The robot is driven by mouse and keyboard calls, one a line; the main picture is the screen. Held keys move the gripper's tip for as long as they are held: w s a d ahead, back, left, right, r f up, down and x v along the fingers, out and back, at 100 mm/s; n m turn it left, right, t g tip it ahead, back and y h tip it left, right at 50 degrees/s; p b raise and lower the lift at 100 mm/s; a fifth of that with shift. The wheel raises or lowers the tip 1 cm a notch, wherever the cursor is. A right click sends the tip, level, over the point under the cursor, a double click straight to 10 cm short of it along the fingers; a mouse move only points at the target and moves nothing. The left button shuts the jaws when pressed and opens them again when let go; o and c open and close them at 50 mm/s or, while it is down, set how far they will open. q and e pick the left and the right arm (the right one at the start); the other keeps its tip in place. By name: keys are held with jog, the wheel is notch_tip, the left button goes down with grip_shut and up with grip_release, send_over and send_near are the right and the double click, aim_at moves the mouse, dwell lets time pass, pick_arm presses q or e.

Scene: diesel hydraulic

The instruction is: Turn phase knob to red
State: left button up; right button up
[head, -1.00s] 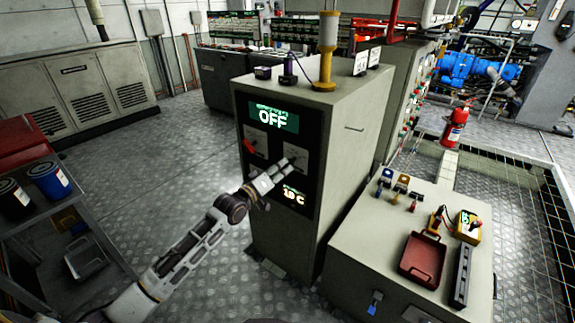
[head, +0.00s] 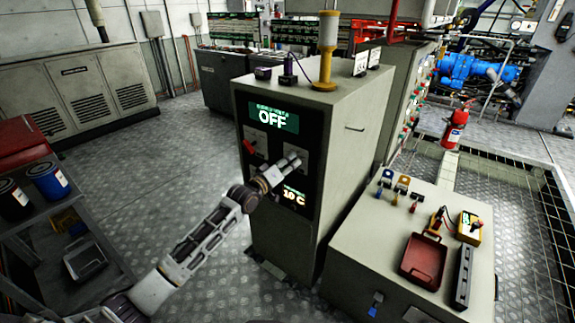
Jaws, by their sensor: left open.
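The grey control cabinet (head: 345,165) stands in the middle of the head view. Its black front panel has a green display (head: 272,118) reading OFF and a lower display (head: 294,197) reading about 19 C. A red knob (head: 249,146) sits on a light plate at the panel's left. A second light plate (head: 287,152) is at the right, and any knob on it is hidden by my gripper. My left gripper (head: 293,160) is open in front of this right plate. I cannot tell whether it touches anything there. My right gripper is not in view.
A low grey bench (head: 345,275) at the right holds a red tray (head: 422,260), a yellow meter (head: 469,227) and small tools. A yellow lamp (head: 327,50) stands on the cabinet. A shelf with cans (head: 48,181) is at the left. The floor between is clear.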

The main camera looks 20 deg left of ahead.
pick_arm(q)
jog(key=shift+c, duration=0.4)
jog(key=c, duration=0.9)
jog(key=shift+c, duration=0.2)
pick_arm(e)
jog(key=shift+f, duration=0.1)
pick_arm(q)
jog(key=shift+m+p, duration=0.3)
jog(key=m+p, duration=0.2)
jog(key=m, duration=0.1)
jog(key=shift+d+m+p, duration=0.1)
jog(key=shift+m+p, duration=1.15)
jog(key=shift+m, duration=0.95)
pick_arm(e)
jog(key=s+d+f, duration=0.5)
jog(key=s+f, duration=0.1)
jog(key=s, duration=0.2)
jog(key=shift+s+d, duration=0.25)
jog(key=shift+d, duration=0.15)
